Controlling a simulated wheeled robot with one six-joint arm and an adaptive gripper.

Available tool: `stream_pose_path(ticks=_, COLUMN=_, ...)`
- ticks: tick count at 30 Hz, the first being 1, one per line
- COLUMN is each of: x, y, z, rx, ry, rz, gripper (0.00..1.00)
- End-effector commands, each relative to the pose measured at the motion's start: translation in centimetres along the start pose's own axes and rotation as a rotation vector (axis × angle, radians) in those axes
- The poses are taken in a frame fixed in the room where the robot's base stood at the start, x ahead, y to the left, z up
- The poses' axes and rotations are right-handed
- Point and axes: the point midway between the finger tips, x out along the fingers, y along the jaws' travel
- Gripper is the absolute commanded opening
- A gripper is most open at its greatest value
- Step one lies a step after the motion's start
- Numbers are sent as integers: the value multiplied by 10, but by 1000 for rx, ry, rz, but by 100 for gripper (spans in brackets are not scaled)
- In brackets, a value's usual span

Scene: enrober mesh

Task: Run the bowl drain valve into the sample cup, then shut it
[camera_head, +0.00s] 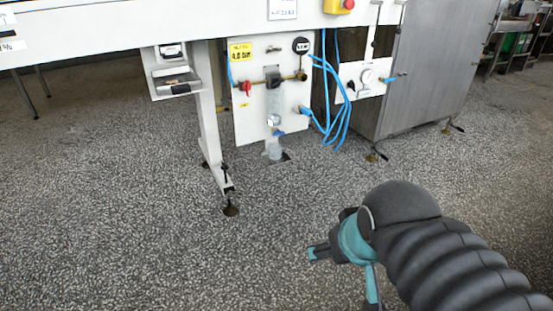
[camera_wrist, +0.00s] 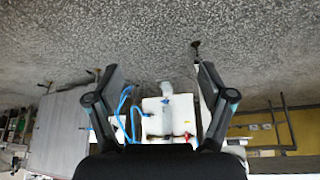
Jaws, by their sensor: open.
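A white panel (camera_head: 258,115) under the machine carries pipework and small valves, and it stands ahead of my gripper. A red valve handle (camera_head: 246,87) is at its left and a blue handle (camera_head: 279,132) is low on its pipe. I cannot tell which is the bowl drain valve. The panel (camera_wrist: 152,126) and red handle (camera_wrist: 187,135) also show upside down in the wrist view. I cannot make out a sample cup. My gripper (camera_head: 345,270) is at lower right in the head view, well short of the panel. Its fingers are spread and empty in the wrist view (camera_wrist: 160,78).
Blue hoses (camera_head: 334,105) loop beside the panel. A white leg (camera_head: 208,130) and bracket shelf (camera_head: 175,82) stand left of it. A steel cabinet (camera_head: 425,70) stands at right. The speckled floor in front is clear.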

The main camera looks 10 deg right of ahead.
Motion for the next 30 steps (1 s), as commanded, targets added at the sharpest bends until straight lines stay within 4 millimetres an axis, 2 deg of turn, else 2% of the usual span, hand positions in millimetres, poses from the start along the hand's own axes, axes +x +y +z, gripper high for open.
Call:
stream_pose_path(ticks=11, x=-2, y=1, z=-1, rx=3, ry=1, rz=2, gripper=79)
stream_pose_path(ticks=14, x=4, y=3, z=-1, rx=11, ry=-28, rz=5, gripper=79)
stream_pose_path(ticks=23, x=51, y=14, z=-8, rx=44, ry=-247, rz=21, gripper=79)
stream_pose_path(ticks=30, x=96, y=32, z=-32, rx=47, ry=-354, rz=51, gripper=79)
